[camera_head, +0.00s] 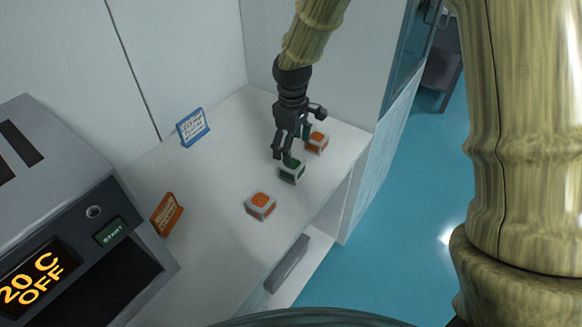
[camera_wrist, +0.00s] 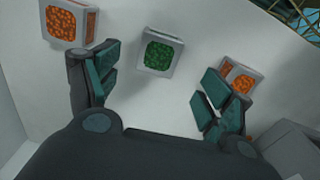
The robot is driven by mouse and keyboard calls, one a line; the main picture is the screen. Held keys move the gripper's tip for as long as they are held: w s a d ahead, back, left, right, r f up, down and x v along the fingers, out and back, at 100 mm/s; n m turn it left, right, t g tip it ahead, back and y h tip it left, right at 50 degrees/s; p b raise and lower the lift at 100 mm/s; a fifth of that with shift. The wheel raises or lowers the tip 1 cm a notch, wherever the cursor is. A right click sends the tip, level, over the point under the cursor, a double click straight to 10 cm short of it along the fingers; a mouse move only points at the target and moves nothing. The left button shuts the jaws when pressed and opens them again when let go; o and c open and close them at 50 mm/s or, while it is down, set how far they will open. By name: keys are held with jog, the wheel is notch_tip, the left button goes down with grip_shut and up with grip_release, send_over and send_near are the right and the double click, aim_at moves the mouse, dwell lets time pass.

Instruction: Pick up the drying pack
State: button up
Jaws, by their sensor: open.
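Several small white-framed packs lie on the white shelf top. One has a green filling (camera_head: 292,171) and two have orange filling, one nearer the front (camera_head: 261,205) and one farther back (camera_head: 317,142). I cannot tell from any label which is the drying pack. My gripper (camera_head: 286,150) is open and empty, pointing down above the green pack. In the wrist view the green pack (camera_wrist: 160,56) lies beyond and between the open fingers (camera_wrist: 157,88). One orange pack (camera_wrist: 68,22) is at upper left, and the other (camera_wrist: 240,77) is partly hidden behind the right finger.
A blue-framed sign (camera_head: 193,127) and an orange sign (camera_head: 167,214) stand on the white shelf top (camera_head: 222,165). A grey machine (camera_head: 70,215) reading "20 C OFF" stands at left. White walls rise behind, and the shelf edge drops to the blue floor (camera_head: 400,215).

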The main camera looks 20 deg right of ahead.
aim_at(292, 164)
jog(key=f, duration=0.3)
jog(key=shift+w, duration=0.2)
jog(key=shift+s+f+p, duration=0.2)
jog(key=shift+f+p, duration=0.1)
jog(key=shift+p, duration=0.1)
jog(key=shift+w+d+f+p, duration=0.1)
jog(key=shift+f+p, duration=0.75)
jog(key=shift+f, duration=1.6)
jog(key=shift+c, duration=0.4)
jog(key=c, duration=1.1)
jog(key=shift+r, duration=0.1)
